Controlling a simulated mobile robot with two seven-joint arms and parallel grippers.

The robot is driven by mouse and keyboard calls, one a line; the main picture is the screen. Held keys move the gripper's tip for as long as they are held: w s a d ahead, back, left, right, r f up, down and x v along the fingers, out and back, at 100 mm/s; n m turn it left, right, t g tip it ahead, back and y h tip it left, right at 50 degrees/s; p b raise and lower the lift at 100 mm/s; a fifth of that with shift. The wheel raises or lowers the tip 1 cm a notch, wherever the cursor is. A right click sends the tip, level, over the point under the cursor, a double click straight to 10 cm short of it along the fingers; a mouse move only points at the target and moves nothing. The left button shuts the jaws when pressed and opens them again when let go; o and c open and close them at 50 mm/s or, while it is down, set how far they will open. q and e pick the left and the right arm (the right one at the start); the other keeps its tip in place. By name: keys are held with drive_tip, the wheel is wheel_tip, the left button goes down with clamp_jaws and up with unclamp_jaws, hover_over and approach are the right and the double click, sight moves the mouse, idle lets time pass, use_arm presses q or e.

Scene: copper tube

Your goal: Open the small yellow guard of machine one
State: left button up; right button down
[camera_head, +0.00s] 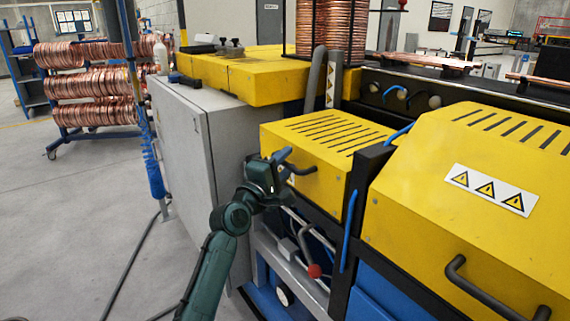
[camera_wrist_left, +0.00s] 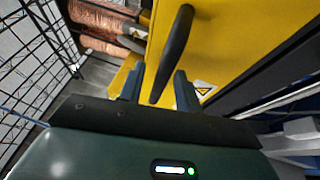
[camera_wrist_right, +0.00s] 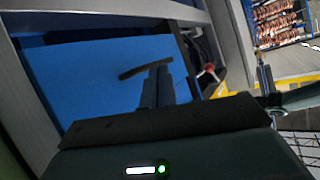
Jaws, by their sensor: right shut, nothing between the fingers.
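The small yellow guard (camera_head: 325,188) of the machine is closed, with a slotted top and a dark handle (camera_head: 304,170) on its front. My left gripper (camera_head: 284,168) is at this handle. In the left wrist view, its two fingers (camera_wrist_left: 160,84) are apart, and the dark handle (camera_wrist_left: 176,45) runs down between them, with gaps on both sides. I cannot tell how deep the handle sits. My right gripper shows only in the right wrist view, its fingers (camera_wrist_right: 157,86) together and empty, in front of a blue panel (camera_wrist_right: 95,75).
A larger yellow guard (camera_head: 430,210) with its own handle (camera_head: 485,290) stands to the right, past a dark post. A grey cabinet (camera_head: 185,140) stands on the left. A red-knobbed lever (camera_head: 314,270) is below the small guard. The floor on the left is mostly clear.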

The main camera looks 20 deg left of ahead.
use_arm(q)
clamp_jaws()
idle(0.4)
